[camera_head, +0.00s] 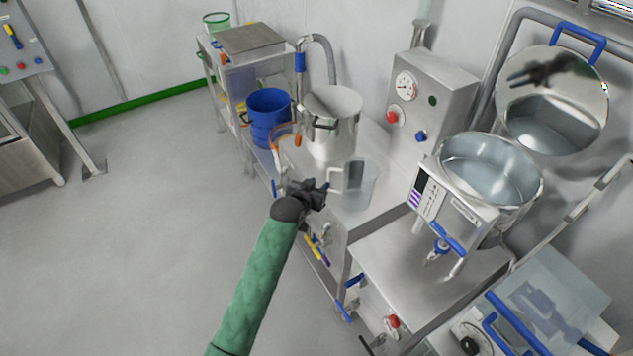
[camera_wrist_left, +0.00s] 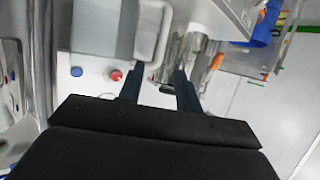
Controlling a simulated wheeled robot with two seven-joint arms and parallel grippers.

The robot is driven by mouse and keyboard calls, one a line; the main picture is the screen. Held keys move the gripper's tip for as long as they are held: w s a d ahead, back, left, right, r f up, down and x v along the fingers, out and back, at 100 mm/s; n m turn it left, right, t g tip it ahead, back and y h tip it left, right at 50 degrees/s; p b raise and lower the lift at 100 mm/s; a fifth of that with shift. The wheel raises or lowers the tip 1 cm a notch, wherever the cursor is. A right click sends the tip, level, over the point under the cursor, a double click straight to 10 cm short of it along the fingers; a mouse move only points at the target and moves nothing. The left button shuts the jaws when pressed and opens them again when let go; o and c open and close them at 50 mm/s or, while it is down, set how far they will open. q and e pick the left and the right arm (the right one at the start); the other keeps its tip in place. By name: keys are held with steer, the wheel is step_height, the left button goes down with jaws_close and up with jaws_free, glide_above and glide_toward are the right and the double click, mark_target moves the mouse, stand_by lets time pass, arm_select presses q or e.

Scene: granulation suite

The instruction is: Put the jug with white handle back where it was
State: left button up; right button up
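The translucent jug (camera_head: 359,187) with a white handle (camera_head: 334,181) appears upright on the steel bench, in front of a steel pot. Its handle faces left, toward my left gripper (camera_head: 318,193). In the left wrist view the grey jug body (camera_wrist_left: 103,28) is at the top, with the white handle (camera_wrist_left: 151,42) to its right. The fingers of my left gripper (camera_wrist_left: 160,75) are apart, with the lower end of the handle near or between their tips. I cannot tell whether they touch it. My right gripper is not in view.
A steel pot (camera_head: 331,125) and blue containers (camera_head: 268,118) stand behind the jug. A control box with a gauge (camera_head: 432,100) and an open steel vessel (camera_head: 487,170) are to the right. Bare bench surface (camera_head: 390,150) lies between. The floor on the left is clear.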

arm_select(q)
steer(key=s+a+f+g+y, duration=0.1)
steer(key=s+a+f+g, duration=0.15)
steer(key=s+f, duration=0.75)
steer(key=s+a+f+n+g+y, duration=0.1)
steer(key=s+a+f, duration=0.15)
steer(key=f, duration=1.55)
steer(key=s+a+f+g+y, duration=0.1)
steer(key=s+a+f+g, duration=0.15)
steer(key=s+f, duration=0.75)
steer(key=s+a+f+g, duration=0.1)
steer(key=s+a+f, duration=0.2)
steer(key=s+f, duration=0.6)
steer(key=s+a+f+g+y, duration=0.1)
steer(key=s+a+f, duration=0.3)
steer(key=s+f, duration=0.6)
steer(key=s+a+f+g, duration=0.3)
steer(key=s+f, duration=0.7)
steer(key=s, duration=0.9)
steer(key=shift+a+n, duration=0.3)
steer(key=shift+a, duration=0.15)
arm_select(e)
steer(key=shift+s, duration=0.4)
